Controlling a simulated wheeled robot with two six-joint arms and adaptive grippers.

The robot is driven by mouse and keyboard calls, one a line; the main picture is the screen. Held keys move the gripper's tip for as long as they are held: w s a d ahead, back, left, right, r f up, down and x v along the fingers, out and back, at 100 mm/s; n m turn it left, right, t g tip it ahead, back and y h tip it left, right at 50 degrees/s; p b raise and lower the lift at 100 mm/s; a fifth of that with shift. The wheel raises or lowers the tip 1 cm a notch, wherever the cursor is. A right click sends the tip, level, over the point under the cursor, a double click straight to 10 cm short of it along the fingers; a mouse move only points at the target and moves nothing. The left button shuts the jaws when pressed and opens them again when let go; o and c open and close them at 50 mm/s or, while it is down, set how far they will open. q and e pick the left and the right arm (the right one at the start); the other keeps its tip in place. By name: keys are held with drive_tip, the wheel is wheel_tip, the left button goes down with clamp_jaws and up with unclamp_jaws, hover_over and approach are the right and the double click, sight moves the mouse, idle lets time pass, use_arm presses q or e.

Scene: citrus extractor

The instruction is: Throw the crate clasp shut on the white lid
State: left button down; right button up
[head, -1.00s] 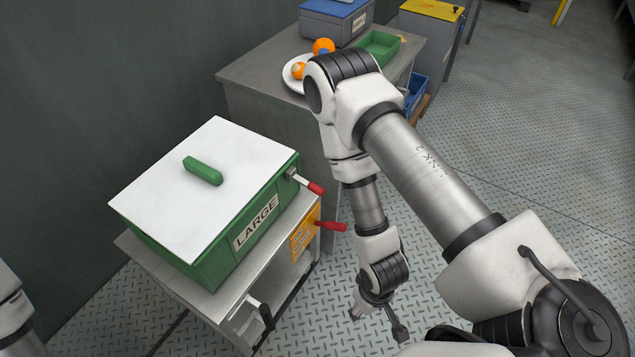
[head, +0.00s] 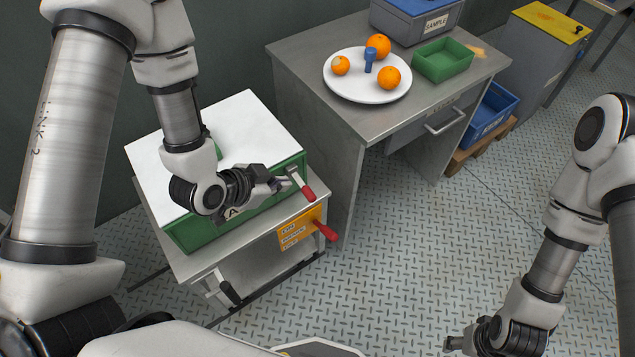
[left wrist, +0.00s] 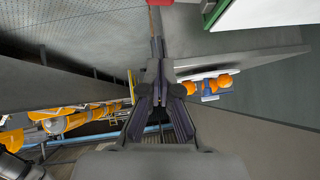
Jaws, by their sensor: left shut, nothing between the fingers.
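The green crate (head: 190,236) with its white lid (head: 255,122) sits on a grey cart at the left of the head view. The lid lies on the crate, its green handle mostly hidden behind my left arm. The clasp (head: 296,178), a metal lever with a red grip (head: 308,194), sticks out from the crate's front right end. My left gripper (head: 284,181) is shut and empty, its tips close beside the lever; contact is unclear. In the left wrist view its fingers (left wrist: 159,72) are together, with the lid (left wrist: 258,12) at top right. My right gripper (head: 453,344) is low over the floor; its jaw is unclear.
A second red handle (head: 325,231) projects from the cart beside an orange sign (head: 297,230). A grey table (head: 300,75) behind holds a white plate (head: 340,91) with oranges, a green tray (head: 443,72) and a grey-blue box (head: 405,20). Open floor lies right of the cart.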

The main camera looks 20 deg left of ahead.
sight(305, 191)
use_arm(q)
drive_tip(key=b+x, duration=0.3)
drive_tip(key=x, duration=0.1)
drive_tip(key=s+f+b+x, duration=0.1)
drive_tip(key=b+x, duration=0.2)
drive_tip(key=x, duration=0.1)
drive_tip(key=a+b+x, duration=0.1)
drive_tip(key=b+x, duration=0.3)
drive_tip(key=shift+d+f, duration=0.1)
drive_tip(key=shift+f, duration=0.75)
drive_tip(key=shift+f, duration=0.1)
